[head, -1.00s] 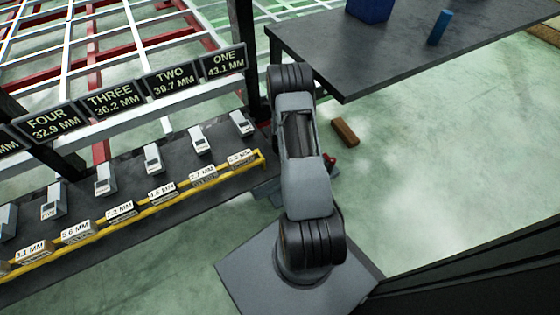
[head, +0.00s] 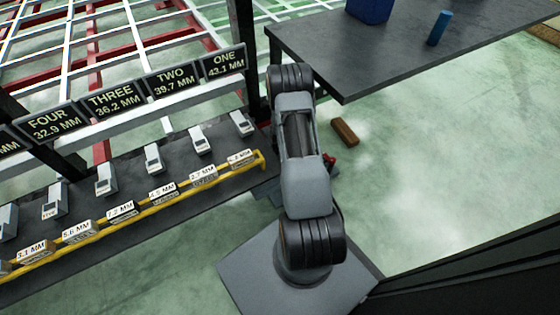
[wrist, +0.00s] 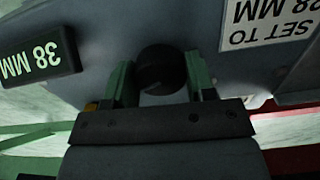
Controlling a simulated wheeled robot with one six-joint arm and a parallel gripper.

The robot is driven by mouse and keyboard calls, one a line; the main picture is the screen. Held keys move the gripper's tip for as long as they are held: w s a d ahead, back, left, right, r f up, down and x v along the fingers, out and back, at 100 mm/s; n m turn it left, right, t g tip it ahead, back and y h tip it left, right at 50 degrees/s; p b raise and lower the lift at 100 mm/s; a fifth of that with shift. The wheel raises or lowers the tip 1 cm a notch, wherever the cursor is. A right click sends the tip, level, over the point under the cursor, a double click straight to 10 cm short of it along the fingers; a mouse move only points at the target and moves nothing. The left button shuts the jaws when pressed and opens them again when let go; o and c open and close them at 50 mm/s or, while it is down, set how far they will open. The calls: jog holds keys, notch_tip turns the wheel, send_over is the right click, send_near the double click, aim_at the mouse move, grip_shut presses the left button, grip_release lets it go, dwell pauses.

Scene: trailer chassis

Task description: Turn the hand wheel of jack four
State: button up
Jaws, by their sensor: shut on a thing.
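In the wrist view a round black knob (wrist: 158,62), which looks like the hand wheel, sticks out from a grey face. My gripper (wrist: 161,78) has its two greenish fingers on either side of it and is shut on it. A dark plate reading 38 MM (wrist: 36,60) is at the left, and a white label with SET TO and 38 MM (wrist: 268,20) is at the upper right; both appear upside down. No jack number shows there. In the head view the sign FOUR 32.9 MM (head: 50,123) stands at the left. My arm hides the gripper and knob there.
A dark bench (head: 150,190) with several small gauges and a yellow rail (head: 135,212) runs along the left. A dark table (head: 400,55) with a blue block (head: 368,10) and a blue cylinder (head: 439,28) is at upper right. A brown block (head: 344,132) lies on the floor.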

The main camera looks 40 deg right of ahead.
jog(key=shift+m, duration=1.7)
jog(key=shift+w+m, duration=0.1)
jog(key=shift+m, duration=0.2)
jog(key=o, duration=0.9)
